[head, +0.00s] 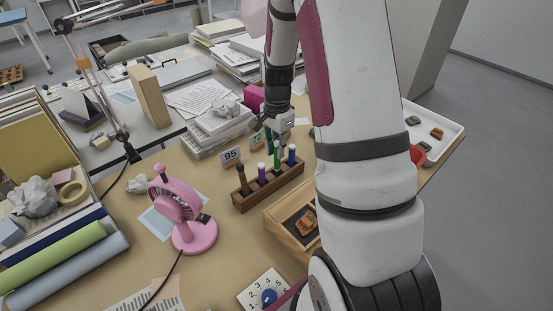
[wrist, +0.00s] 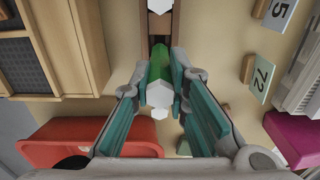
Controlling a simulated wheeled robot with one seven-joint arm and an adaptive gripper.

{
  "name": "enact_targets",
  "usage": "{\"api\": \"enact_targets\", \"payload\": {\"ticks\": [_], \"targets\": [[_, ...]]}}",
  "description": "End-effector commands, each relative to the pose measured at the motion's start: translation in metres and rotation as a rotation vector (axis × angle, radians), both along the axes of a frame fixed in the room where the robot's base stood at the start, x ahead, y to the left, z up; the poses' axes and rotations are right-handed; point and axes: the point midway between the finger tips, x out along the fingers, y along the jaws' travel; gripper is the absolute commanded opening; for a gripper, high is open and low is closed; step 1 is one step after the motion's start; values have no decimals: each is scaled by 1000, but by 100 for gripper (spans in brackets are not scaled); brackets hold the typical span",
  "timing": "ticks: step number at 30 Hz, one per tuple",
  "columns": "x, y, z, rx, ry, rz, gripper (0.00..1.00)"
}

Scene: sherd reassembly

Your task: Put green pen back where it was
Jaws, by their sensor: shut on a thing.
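The green pen (head: 277,153) is upright between the fingers of my gripper (head: 275,137), at the pen rack. In the wrist view the green pen (wrist: 159,68) shows its pale hexagonal end towards the camera, with the teal fingers of my gripper (wrist: 161,72) shut on its two sides. The wooden pen rack (head: 268,189) stands on the desk below; a purple pen (head: 262,174), a blue pen (head: 291,156) and a dark pen (head: 241,178) stand in it. I cannot tell whether the green pen's lower end is inside a hole or just above it.
Number cards 95 (head: 231,156) and 72 (head: 255,138) stand behind the rack. A wooden tray (head: 284,221) with a sherd is in front, and a pink fan (head: 181,213) is at left. A red object (wrist: 85,140) is near the gripper in the wrist view.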

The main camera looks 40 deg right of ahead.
Motion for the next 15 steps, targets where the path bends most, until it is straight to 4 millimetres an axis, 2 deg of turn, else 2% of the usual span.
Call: {"api": "enact_targets", "payload": {"ticks": [9,15], "targets": [[0,0,-36,1,1,0,0],[0,0,-38,0,-1,1,0]]}}
